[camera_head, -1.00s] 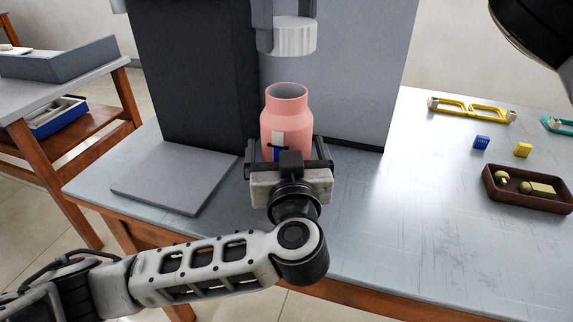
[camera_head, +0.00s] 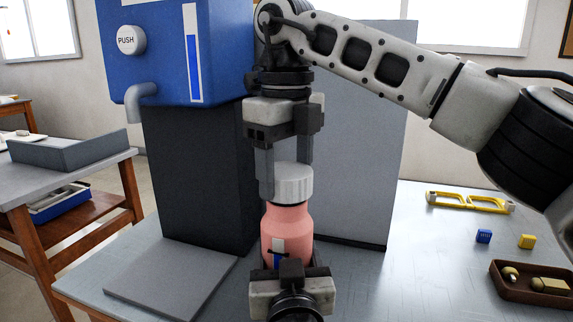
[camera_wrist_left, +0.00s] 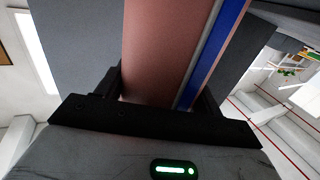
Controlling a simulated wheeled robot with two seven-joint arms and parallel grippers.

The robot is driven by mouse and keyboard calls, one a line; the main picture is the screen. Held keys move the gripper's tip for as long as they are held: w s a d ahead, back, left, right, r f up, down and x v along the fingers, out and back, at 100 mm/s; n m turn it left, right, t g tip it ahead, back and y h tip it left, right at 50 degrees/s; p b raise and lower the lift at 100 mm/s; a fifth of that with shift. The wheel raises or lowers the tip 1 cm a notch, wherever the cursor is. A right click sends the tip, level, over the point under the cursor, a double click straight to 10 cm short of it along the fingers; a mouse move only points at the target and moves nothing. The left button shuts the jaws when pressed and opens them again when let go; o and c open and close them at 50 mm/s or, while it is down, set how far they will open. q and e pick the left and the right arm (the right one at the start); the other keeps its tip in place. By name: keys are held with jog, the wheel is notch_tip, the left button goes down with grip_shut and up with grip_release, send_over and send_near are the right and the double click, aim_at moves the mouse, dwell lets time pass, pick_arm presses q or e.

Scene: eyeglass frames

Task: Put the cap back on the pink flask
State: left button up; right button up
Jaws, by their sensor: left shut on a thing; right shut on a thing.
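The pink flask (camera_head: 287,232) stands upright in the head view, with a white and blue mark on its front. My left gripper (camera_head: 291,262) is shut around its lower body. The left wrist view shows the flask's pink side (camera_wrist_left: 165,50) and its blue stripe up close between the fingers (camera_wrist_left: 155,95). The ribbed white cap (camera_head: 292,185) is upright at the flask's mouth, hiding the opening. My right gripper (camera_head: 287,172) is shut on the cap from above. A thin dark line shows under the cap's rim; I cannot tell whether it is fully seated.
A blue dispenser (camera_head: 170,60) with a push button and spout stands on a dark column behind left, above a grey plate (camera_head: 170,285). Table between is clear.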

jog(key=shift+f, duration=0.1)
dwell(0.3)
jog(key=shift+f, duration=0.75)
jog(key=shift+f, duration=0.6)
